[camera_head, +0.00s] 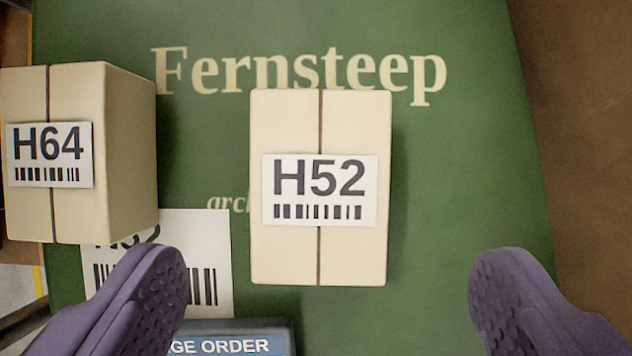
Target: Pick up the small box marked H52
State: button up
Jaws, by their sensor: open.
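The small box marked H52 (320,252) is cream with a dark strip down its middle and a white label with a barcode. It is in the middle of the view on a green surface (440,190). My gripper (328,285) is open and empty, its two purple fingers at the lower left and lower right. The box shows between and above the fingertips in the picture, and neither finger appears to touch it. How far the fingers are above the box I cannot tell.
A similar box marked H64 (75,215) is at the left. A white barcode label (208,238), partly covered by my left finger, lies below it. A blue item reading "GE ORDER" (240,343) is at the bottom. The green surface is clear right of H52, up to its right edge.

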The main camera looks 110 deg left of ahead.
aim_at(320, 193)
jog(key=b+x, duration=0.1)
jog(key=x, duration=0.2)
jog(key=shift+s+a, duration=0.1)
jog(key=b+x, duration=0.2)
jog(key=x, duration=0.1)
jog(key=b+x, duration=0.1)
jog(key=x, duration=0.1)
jog(key=shift+w+f, duration=0.1)
jog(key=shift+w, duration=0.2)
jog(key=c, duration=1.1)
